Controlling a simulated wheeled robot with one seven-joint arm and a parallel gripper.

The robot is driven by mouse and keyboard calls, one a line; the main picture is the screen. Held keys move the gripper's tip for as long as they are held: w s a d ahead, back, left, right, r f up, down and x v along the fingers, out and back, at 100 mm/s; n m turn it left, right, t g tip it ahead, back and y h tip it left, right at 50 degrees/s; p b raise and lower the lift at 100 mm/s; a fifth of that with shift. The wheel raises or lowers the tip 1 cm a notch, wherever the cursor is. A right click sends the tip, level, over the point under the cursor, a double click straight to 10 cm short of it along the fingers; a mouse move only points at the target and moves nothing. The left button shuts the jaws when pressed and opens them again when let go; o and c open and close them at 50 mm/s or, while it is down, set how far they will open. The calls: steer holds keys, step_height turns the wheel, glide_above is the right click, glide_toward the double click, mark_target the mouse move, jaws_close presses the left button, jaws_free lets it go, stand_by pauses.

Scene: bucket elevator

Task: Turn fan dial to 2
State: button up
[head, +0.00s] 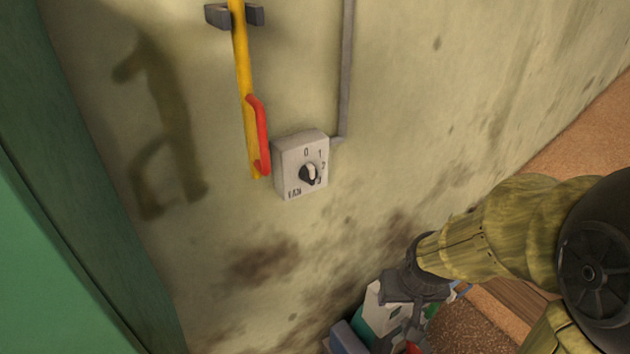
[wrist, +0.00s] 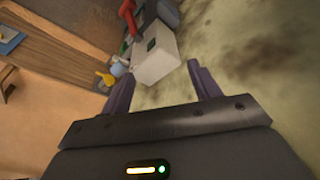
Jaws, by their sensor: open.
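The fan dial box (head: 290,182) is a small pale grey box on the wall in the head view, marked FAN, with 0, 1, 2 and 3 around the dial. Its dark knob (head: 309,174) has a light upper part; I cannot tell for certain which number it points at. In the wrist view my gripper (wrist: 161,69) is open, its two purple fingers apart with nothing held between them. In the head view my arm's end is low, below and right of the dial box and apart from it. The dial box is not visible in the wrist view.
A yellow bar (head: 243,75) with a red handle (head: 258,135) runs just left of the dial box. A grey conduit (head: 346,75) runs up from its right. A white box (wrist: 157,62) and other items lie low beyond my fingers. A green panel (head: 40,260) stands left.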

steer(key=w+r+n+t+y+b, duration=0.25)
steer(key=w+t+b, duration=0.45)
steer(key=w, duration=0.4)
steer(key=a+r+n+t+y+b, duration=0.3)
steer(key=a+r+n+t+y, duration=0.1)
steer(key=a+r+y, duration=0.2)
steer(key=shift+s+a+r+t+y, duration=0.15)
steer(key=shift+a+r+t+y, duration=0.2)
steer(key=shift+a+y, duration=0.6)
steer(key=shift+a+r, duration=0.1)
steer(key=shift+a, duration=0.05)
